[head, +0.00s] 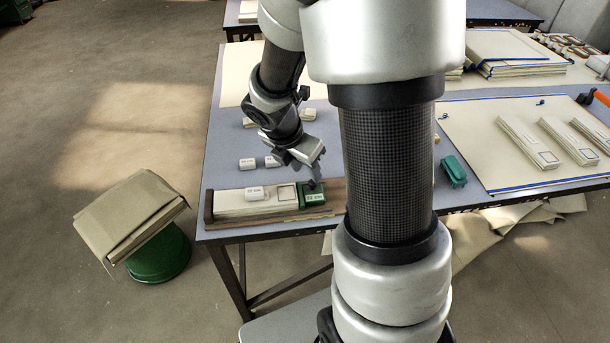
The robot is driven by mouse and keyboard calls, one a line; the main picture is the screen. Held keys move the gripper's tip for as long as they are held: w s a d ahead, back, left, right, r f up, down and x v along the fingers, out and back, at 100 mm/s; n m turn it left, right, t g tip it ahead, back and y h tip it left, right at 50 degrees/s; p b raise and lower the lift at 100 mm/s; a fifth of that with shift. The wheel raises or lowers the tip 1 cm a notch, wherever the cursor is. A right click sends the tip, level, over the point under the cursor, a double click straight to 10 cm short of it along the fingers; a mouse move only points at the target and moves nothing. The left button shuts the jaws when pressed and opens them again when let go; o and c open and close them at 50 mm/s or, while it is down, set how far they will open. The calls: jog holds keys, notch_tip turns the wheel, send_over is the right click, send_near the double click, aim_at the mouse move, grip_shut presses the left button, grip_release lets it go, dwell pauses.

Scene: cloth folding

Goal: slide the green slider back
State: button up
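The green slider (308,201), marked with a white "22 cm" label, sits in a long wooden channel (208,208) near the table's front edge. It stands at the right end of a cream folded strip (226,200) lying in the channel. My gripper (316,181) is right above the slider, its tips at or very near a small dark part on the slider's top. I cannot tell whether the fingers touch or grip it. The channel's right end is hidden behind my arm.
A dark green object (453,171) lies right of my arm. A cream mat (470,140) with folded strips (527,143) lies at right.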

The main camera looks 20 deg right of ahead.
aim_at(311, 184)
jog(key=b+x, duration=0.2)
jog(key=x, duration=0.4)
jog(key=shift+c, duration=0.5)
grip_shut()
jog(key=shift+d, duration=0.15)
